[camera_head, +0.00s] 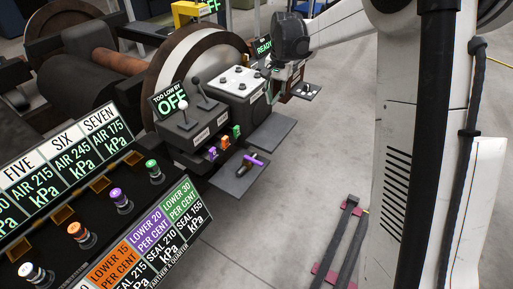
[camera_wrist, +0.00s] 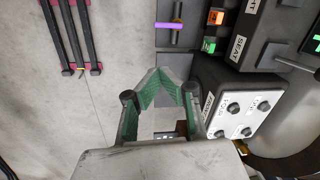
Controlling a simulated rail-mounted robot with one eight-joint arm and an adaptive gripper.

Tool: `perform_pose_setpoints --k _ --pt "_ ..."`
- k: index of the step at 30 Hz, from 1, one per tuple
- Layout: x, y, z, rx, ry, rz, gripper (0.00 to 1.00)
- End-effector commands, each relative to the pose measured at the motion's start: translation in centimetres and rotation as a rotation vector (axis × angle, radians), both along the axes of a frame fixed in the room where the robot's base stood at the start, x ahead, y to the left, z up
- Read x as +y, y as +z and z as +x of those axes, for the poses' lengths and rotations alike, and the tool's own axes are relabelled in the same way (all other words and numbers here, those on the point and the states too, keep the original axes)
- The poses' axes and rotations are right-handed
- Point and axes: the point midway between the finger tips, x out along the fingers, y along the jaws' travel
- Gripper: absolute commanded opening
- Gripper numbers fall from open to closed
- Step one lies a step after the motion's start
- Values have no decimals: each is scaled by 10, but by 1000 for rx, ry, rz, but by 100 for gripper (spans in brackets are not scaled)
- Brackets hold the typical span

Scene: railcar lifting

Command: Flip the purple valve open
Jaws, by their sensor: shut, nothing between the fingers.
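The purple valve (camera_head: 254,159) has a bar-shaped purple handle on a dark stem. It stands on a grey plate (camera_head: 238,181) low in front of the control box. In the wrist view the purple valve (camera_wrist: 170,25) shows at the top, with its handle lying across the picture. My gripper (camera_wrist: 165,80) has green-lined fingers and is shut with nothing in it. It is apart from the valve, which lies beyond the fingertips in the wrist view. In the head view the fingers are hard to make out near the machine.
A control box (camera_head: 184,122) with levers and an "OFF" display stands behind the valve. Small purple, orange and green blocks (camera_head: 225,142) sit on its front. A white-topped button box (camera_head: 238,80) is beside it. Dark rails (camera_head: 340,240) lie on the open grey floor.

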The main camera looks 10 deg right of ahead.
Motion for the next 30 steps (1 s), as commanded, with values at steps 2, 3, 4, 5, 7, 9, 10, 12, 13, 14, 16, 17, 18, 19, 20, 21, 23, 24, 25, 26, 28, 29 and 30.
perform_pose_setpoints --k 2,3,4,5,7,9,10,12,13,14,16,17,18,19,20,21,23,24,25,26,28,29,30 --pt "-3 -28 19 33 -27 9 0" --pt "-4 -41 26 51 -40 14 0" --pt "-5 -50 32 62 -51 17 0" --pt "-6 -60 37 76 -61 20 0" --pt "-8 -84 49 106 -85 27 0" --pt "-10 -108 59 136 -108 34 0" --pt "-11 -119 63 149 -119 37 0" --pt "-13 -143 71 178 -141 42 0" --pt "-14 -152 74 188 -149 44 0" --pt "-15 -161 77 199 -157 46 0" --pt "-17 -181 82 221 -175 49 0" --pt "-17 -188 83 229 -181 51 0" --pt "-18 -196 85 240 -188 52 0" --pt "-18 -201 86 246 -192 52 0" --pt "-18 -206 87 251 -197 53 0" --pt "-19 -210 88 257 -201 54 0" --pt "-19 -215 88 263 -206 55 0" --pt "-19 -218 89 265 -208 55 0" --pt "-19 -219 89 266 -209 55 0" --pt "-19 -219 89 268 -209 55 0" --pt "-19 -219 89 268 -209 55 0" --pt "-19 -219 89 268 -209 55 0" --pt "-19 -219 89 268 -209 55 0"
